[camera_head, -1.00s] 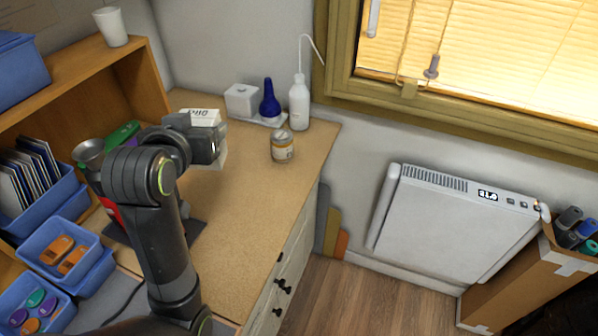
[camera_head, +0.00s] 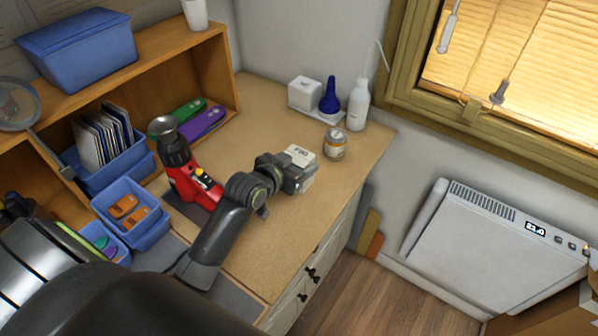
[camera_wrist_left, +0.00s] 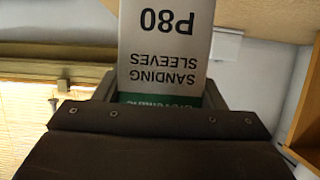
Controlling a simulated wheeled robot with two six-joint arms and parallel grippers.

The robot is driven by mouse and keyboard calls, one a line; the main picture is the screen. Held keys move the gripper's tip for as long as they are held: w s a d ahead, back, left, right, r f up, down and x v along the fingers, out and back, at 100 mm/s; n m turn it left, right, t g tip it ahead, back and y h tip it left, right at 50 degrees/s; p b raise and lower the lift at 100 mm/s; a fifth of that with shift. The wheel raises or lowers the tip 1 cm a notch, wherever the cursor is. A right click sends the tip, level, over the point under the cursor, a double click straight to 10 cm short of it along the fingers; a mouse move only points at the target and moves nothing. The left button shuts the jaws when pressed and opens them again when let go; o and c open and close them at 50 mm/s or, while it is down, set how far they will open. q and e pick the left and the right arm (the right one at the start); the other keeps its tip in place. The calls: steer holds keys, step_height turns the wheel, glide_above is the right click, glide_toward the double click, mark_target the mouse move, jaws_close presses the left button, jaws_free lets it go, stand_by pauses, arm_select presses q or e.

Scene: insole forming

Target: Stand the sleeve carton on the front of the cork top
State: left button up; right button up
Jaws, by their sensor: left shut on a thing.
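The sleeve carton (camera_head: 300,154) is a small white box at my left gripper, over the front right part of the cork top (camera_head: 262,234). In the left wrist view the carton (camera_wrist_left: 165,45) fills the space between the jaws, with "P80 SANDING SLEEVES" upside down and a green band. My left gripper (camera_head: 297,172) is shut on it. The carton's lower part is mostly hidden by the gripper, so I cannot tell whether it touches the cork. My right gripper does not show.
A glass jar (camera_head: 335,143) stands just behind the carton. A white bottle (camera_head: 358,104), a blue bulb (camera_head: 330,97) and a white box (camera_head: 304,91) stand farther back. A red heat tool (camera_head: 190,178) is at the left. Bare cork lies in front, above the drawers.

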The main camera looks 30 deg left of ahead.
arm_select(q)
steer(key=shift+f, duration=2.45)
steer(key=o, duration=1.1)
steer(key=shift+f, duration=0.15)
steer(key=shift+c, duration=0.2)
steer(key=shift+r, duration=0.2)
steer(key=shift+s, duration=0.2)
steer(key=b+v, duration=0.1)
steer(key=v, duration=1)
steer(key=shift+s, duration=0.3)
